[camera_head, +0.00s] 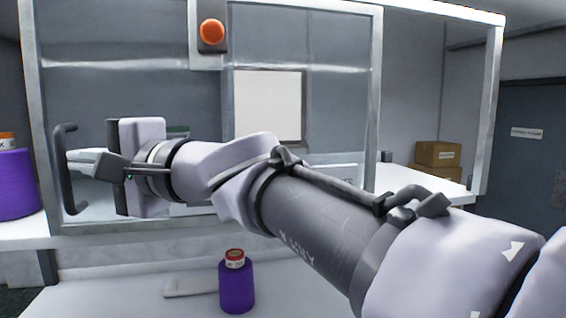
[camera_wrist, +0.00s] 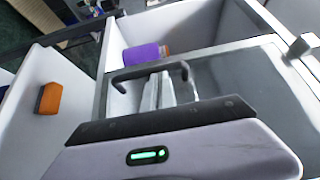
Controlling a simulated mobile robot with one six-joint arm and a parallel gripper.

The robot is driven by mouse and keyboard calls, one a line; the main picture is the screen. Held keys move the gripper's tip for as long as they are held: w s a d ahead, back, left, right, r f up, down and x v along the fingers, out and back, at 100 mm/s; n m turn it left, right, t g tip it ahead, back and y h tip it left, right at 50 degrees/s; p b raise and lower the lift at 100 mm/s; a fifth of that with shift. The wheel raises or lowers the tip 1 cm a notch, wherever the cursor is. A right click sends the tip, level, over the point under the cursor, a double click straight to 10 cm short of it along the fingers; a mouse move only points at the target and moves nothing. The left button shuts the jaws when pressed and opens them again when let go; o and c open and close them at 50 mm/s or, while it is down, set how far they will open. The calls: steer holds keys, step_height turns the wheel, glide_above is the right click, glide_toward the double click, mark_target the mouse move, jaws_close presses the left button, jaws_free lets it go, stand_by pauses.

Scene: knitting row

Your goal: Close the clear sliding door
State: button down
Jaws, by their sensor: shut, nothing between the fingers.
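The clear sliding door (camera_head: 110,85) has a pale metal frame and spans the left and middle of the head view; its clear panel also shows in the wrist view (camera_wrist: 285,95). Its dark bar handle (camera_head: 57,170) stands upright at the door's left side and shows as a dark arch in the wrist view (camera_wrist: 150,71). My gripper (camera_head: 72,160) is shut and empty. Its fingertips lie within the span of the handle, close to the bar; I cannot tell whether they touch it. My wrist hides part of the panel behind it.
An orange button (camera_head: 212,32) sits on a grey upright above my arm. A purple yarn cone (camera_head: 237,286) stands on the ledge in front, and another purple cone (camera_head: 14,186) is at far left. Cardboard boxes (camera_head: 438,154) rest on the white surface at right.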

steer(key=s+a+p, duration=0.2)
steer(key=s+a, duration=0.1)
steer(key=a, duration=0.9)
steer(key=s+a+p, duration=0.2)
steer(key=s+a, duration=0.1)
steer(key=a, duration=0.9)
steer(key=shift+s+a, duration=0.3)
steer(key=shift+a, duration=0.1)
steer(key=shift+w, duration=0.1)
